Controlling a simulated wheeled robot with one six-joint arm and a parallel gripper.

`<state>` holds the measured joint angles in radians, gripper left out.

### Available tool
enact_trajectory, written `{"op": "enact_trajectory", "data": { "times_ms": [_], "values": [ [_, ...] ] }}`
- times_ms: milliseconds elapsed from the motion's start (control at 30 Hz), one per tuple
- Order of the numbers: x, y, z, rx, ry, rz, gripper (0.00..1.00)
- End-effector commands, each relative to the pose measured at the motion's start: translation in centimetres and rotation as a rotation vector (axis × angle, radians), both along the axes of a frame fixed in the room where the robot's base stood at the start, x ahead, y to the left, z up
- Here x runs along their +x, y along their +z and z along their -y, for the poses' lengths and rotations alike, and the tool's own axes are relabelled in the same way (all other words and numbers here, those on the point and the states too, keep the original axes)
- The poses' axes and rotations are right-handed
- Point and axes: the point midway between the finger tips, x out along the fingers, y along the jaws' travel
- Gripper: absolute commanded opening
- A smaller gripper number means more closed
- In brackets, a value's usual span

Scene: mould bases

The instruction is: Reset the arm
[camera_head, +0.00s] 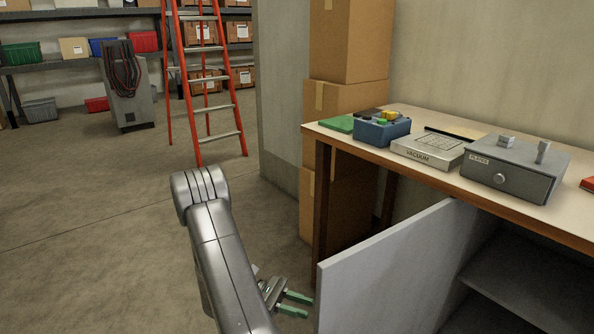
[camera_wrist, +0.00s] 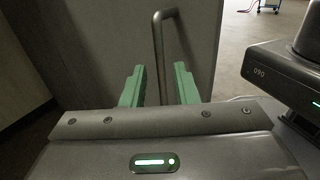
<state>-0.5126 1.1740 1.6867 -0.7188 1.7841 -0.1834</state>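My gripper (camera_head: 296,304) is low in the head view, just left of the open grey cabinet door (camera_head: 390,270). Its two green fingers are spread apart with nothing clasped between them. In the wrist view my gripper (camera_wrist: 159,82) faces a grey panel, which looks like the door (camera_wrist: 90,40). A bent metal handle (camera_wrist: 158,50) on it shows between the fingers, with gaps on both sides. The handle's lower end is hidden by my gripper's body. My arm reaches down the middle of the head view.
The workbench (camera_head: 455,185) above the cabinet carries a blue box (camera_head: 381,132), a vacuum box (camera_head: 428,150) and a grey box (camera_head: 515,170). Cardboard boxes (camera_head: 345,110) are stacked beside it. A red ladder (camera_head: 204,75) stands behind. Floor on the left is clear.

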Motion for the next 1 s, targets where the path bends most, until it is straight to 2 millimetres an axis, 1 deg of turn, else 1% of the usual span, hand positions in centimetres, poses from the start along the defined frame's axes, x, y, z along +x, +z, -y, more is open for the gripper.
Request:
{"op": "enact_trajectory", "data": {
  "times_ms": [33,200,300,400,833,1000],
  "values": [
    [-0.4,-0.1,1.1,-0.002,-0.003,-0.002,0.27],
    [-1.4,0.0,3.8,-0.001,-0.003,-0.001,0.27],
    [-1.8,0.0,4.9,-0.001,-0.002,-0.001,0.27],
    [-2.1,0.0,5.6,-0.001,-0.001,-0.001,0.27],
    [-2.1,0.0,5.7,0.000,0.003,0.000,0.27],
    [-1.7,0.4,5.6,0.003,0.013,0.009,0.27]
  ]
}}
